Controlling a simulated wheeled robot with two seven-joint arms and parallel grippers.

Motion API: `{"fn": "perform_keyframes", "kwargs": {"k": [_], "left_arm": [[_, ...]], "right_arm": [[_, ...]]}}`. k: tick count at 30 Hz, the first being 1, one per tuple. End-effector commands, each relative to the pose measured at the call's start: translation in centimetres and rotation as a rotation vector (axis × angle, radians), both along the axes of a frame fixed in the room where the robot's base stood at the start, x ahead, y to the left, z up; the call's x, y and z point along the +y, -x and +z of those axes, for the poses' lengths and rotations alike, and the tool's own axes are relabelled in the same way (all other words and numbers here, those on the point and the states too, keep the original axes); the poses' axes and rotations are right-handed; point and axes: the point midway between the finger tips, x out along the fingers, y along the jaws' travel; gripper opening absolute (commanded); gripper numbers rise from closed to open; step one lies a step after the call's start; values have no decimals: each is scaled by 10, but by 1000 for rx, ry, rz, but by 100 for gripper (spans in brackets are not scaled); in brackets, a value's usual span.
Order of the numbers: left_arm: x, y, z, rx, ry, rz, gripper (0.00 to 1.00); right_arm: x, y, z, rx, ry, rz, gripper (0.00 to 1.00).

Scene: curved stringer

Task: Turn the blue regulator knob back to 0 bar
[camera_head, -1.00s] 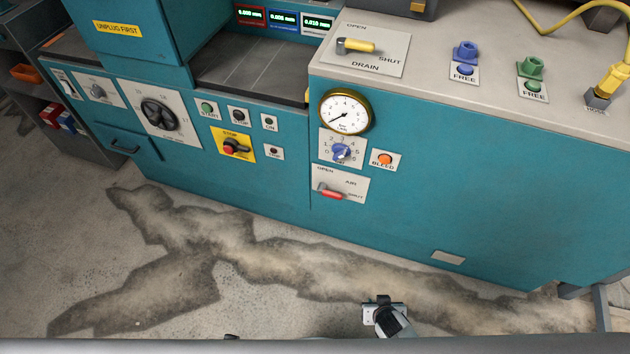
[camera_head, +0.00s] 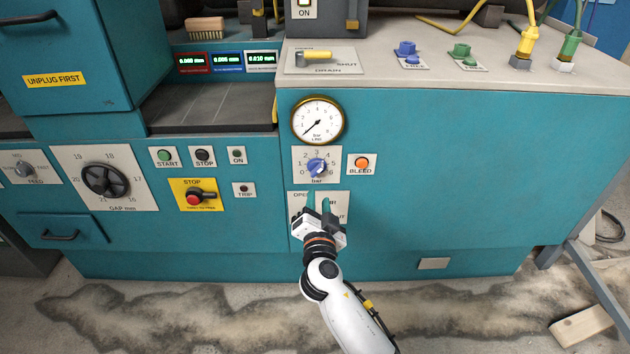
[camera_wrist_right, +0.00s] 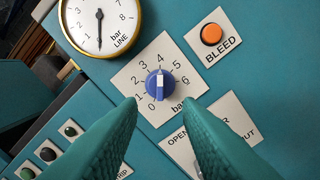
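The blue regulator knob (camera_head: 317,167) sits on a white 0-to-6 bar plate (camera_head: 301,154) on the teal front. In the right wrist view the knob (camera_wrist_right: 160,84) has a white stripe that appears to lie toward 4. My right gripper (camera_head: 326,204) is just below the knob, in front of the air valve plate. In the right wrist view its teal fingers (camera_wrist_right: 161,108) are apart and empty, with the knob showing beyond the gap. They do not touch the knob. My left gripper is not in view.
A round line gauge (camera_head: 318,121) is above the knob, its needle at the low end. The orange BLEED button (camera_head: 362,163) is close on the right. The air valve plate (camera_head: 299,202) is partly hidden by my gripper. A yellow drain lever (camera_head: 316,55) is on top.

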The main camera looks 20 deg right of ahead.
Motion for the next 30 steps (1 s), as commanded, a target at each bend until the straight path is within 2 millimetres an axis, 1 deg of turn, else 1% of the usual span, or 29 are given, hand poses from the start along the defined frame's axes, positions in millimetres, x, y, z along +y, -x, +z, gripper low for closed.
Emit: {"fn": "perform_keyframes", "kwargs": {"k": [1,6,9,13,18,26,27,29,30], "left_arm": [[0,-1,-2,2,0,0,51],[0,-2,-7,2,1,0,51],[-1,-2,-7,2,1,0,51],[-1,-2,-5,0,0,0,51],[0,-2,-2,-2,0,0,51],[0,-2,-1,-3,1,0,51],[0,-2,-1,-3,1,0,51],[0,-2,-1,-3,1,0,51],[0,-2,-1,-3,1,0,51]], "right_arm": [[-3,-11,2,-2,3,-1,32],[-13,-45,1,0,4,-1,32],[-18,-62,1,1,4,-1,32],[-23,-79,0,2,4,1,32],[-26,-89,-1,2,2,1,32],[-26,-90,-1,3,1,1,32],[-26,-90,-1,3,1,1,30],[-26,-90,-1,3,1,1,20],[-26,-90,-1,3,1,1,14]]}}
